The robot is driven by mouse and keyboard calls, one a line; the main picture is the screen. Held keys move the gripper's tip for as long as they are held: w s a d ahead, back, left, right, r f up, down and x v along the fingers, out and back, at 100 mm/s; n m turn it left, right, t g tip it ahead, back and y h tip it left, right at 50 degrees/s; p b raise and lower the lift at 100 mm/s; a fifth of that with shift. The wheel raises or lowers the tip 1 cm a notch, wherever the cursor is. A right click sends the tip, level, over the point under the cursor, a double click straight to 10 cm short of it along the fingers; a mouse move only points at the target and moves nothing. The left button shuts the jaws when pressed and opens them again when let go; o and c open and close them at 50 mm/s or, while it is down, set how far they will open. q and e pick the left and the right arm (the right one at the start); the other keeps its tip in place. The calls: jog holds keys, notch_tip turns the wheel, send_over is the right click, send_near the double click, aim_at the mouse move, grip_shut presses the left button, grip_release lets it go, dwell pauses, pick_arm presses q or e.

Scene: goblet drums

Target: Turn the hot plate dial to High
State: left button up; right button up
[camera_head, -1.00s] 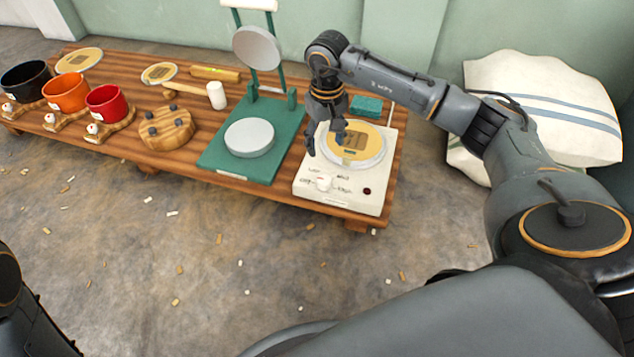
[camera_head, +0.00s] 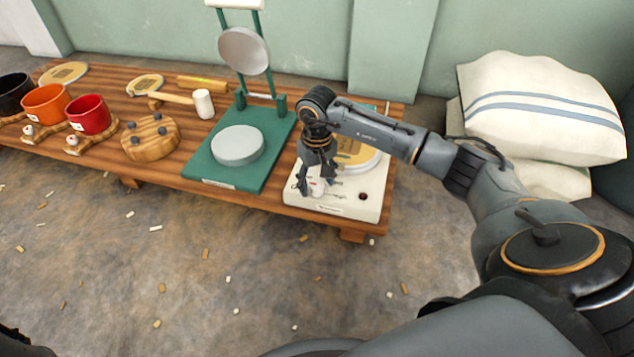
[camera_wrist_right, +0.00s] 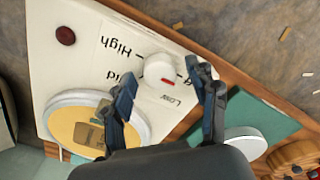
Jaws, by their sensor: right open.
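The white hot plate (camera_head: 346,206) stands at the right end of the low wooden table. Its white dial (camera_wrist_right: 160,69) has a red mark and shows in the right wrist view, with the words Low and High printed around it; the red mark lies on the side toward Low. My right gripper (camera_head: 317,191) is open over the front of the hot plate. In the right wrist view its fingertips (camera_wrist_right: 164,82) reach to either side of the dial, with nothing between them; I cannot tell if they touch it.
A round tan-topped disc (camera_head: 356,157) sits on the plate. A green press stand (camera_head: 223,175) is close on the left, then a wooden piece with pegs (camera_head: 151,138), a mallet (camera_head: 203,103) and pots (camera_head: 89,114). White sacks (camera_head: 540,108) lie at right.

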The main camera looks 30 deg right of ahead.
jog(key=c, duration=1.2)
jog(key=shift+r, duration=0.1)
